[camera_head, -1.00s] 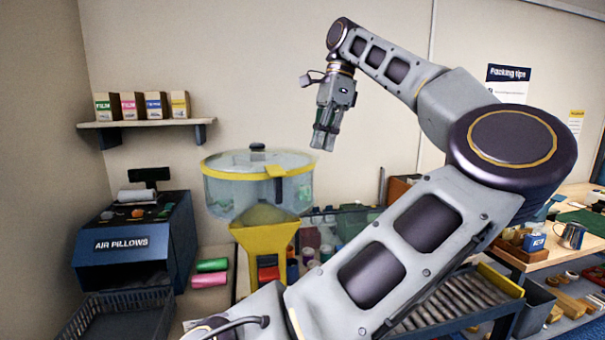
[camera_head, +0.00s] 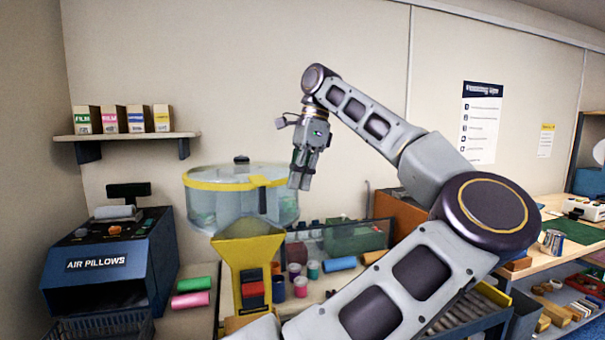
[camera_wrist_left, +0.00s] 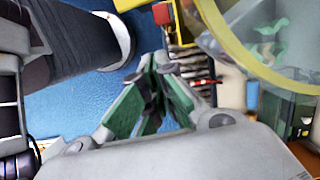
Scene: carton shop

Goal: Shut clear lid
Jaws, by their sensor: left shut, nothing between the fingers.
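The clear lid (camera_head: 222,174) has a dark knob on top and a yellow rim. It lies about level over the clear round tub (camera_head: 228,208) of the yellow-based hopper; I see no gap under it. My left gripper (camera_head: 299,187) points down, shut and empty, by the right side of the rim. Whether it touches the rim cannot be told. In the left wrist view the gripper (camera_wrist_left: 160,62) shows green inner faces, with the curved yellow rim (camera_wrist_left: 235,50) to its upper right. My right gripper is not in view.
The yellow hopper base (camera_head: 249,256) stands on the bench among colored rolls and jars. The air-pillow machine (camera_head: 108,262) is at left, below a shelf (camera_head: 125,137) of small boxes. A clear-sided bin (camera_head: 345,238) stands right of the hopper.

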